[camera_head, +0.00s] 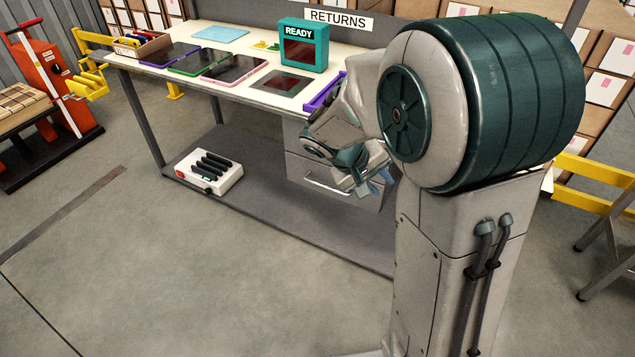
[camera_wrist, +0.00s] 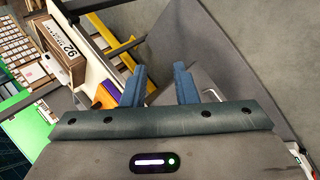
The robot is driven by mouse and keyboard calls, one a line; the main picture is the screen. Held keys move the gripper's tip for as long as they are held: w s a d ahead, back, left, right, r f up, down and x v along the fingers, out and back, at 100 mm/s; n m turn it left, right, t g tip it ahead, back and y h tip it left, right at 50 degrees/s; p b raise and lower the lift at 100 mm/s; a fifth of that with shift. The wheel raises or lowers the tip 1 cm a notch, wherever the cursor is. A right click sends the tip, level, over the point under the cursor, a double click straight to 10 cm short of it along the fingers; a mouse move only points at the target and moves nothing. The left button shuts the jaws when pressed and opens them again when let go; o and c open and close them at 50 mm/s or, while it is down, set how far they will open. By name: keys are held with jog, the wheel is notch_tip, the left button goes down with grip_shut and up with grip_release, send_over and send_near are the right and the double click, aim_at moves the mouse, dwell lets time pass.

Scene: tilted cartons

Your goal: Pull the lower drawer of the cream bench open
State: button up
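The cream bench (camera_head: 130,64) stands with a grey drawer unit under the right part of its top. The lower drawer (camera_head: 305,170) has a pale bar handle (camera_head: 325,185) across its front and looks closed. My arm hides the right part of the unit and most of the upper drawer. My gripper (camera_head: 377,187) is low in front of the unit, to the right of the visible handle. In the wrist view its two blue fingers (camera_wrist: 159,88) stand apart with nothing clearly held. I cannot tell whether it touches the handle.
Tablets, a teal READY box (camera_head: 304,45) and a purple-edged tray (camera_head: 325,93) are on the bench top. A white charger with dark slots (camera_head: 210,172) sits on the lower shelf (camera_head: 260,190). The floor in front is clear.

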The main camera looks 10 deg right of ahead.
jog(key=w+a+f+n+t+h+b, duration=0.35)
jog(key=w+f+b, duration=0.25)
jog(key=w+f, duration=0.7)
jog(key=n+t+y+b, duration=0.2)
jog(key=n+t+b, duration=0.4)
jog(key=t+b, duration=0.15)
send_near(321, 185)
jog(key=b+x, duration=0.1)
jog(key=x, duration=0.9)
jog(key=shift+w+f, duration=0.2)
jog(key=shift+f, duration=0.05)
grip_shut()
